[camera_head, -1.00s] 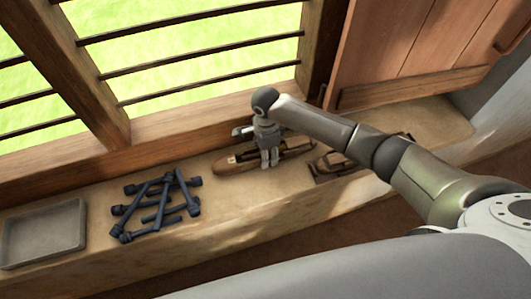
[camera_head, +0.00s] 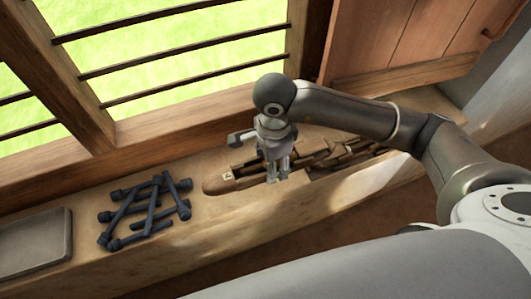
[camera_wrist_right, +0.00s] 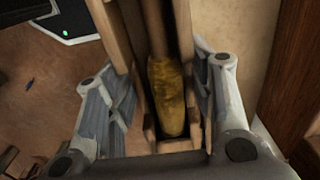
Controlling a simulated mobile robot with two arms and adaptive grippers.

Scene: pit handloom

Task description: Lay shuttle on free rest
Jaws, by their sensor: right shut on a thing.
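The shuttle (camera_head: 222,185) is a long brown wooden boat shape over the window ledge. My right gripper (camera_head: 277,179) is shut on its middle. In the right wrist view the shuttle (camera_wrist_right: 121,45) runs between the two fingers (camera_wrist_right: 168,110), with a yellow yarn winding in its slot. I cannot tell whether the shuttle touches the ledge. Right of the gripper are dark wooden pieces (camera_head: 352,152), partly hidden by my arm and the shuttle; I cannot make out which is a rest or whether it is free. My left gripper is not in view.
Several dark blue bobbin-like rods (camera_head: 145,212) lie in a heap on the ledge (camera_head: 200,235). A grey tray (camera_head: 35,243) is at the far left. The barred window (camera_head: 180,60) rises behind, with a wooden shutter (camera_head: 400,45) at right.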

